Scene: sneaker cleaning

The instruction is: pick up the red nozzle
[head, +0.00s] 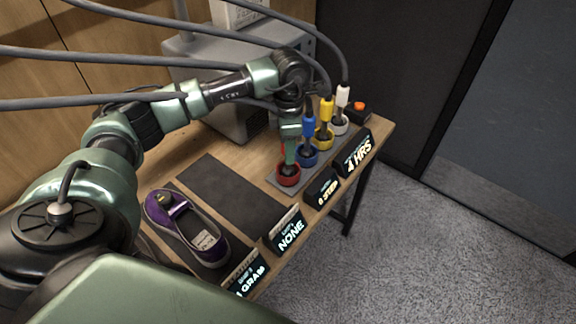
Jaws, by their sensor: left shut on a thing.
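My left gripper (290,155) reaches down over the red cup (287,178) at the near left end of a row of coloured cups. It is shut on the red nozzle, which is mostly hidden by the gripper. I cannot tell whether the nozzle is still seated in its cup or lifted. My right gripper is not in view.
Blue (308,127), yellow (326,109) and white (342,97) nozzles stand upright in their cups close beside my gripper. Black display signs (287,232) line the table's front edge. A purple sneaker (186,229) lies at left; a dark mat (232,195) is bare. A grey machine (222,75) stands behind.

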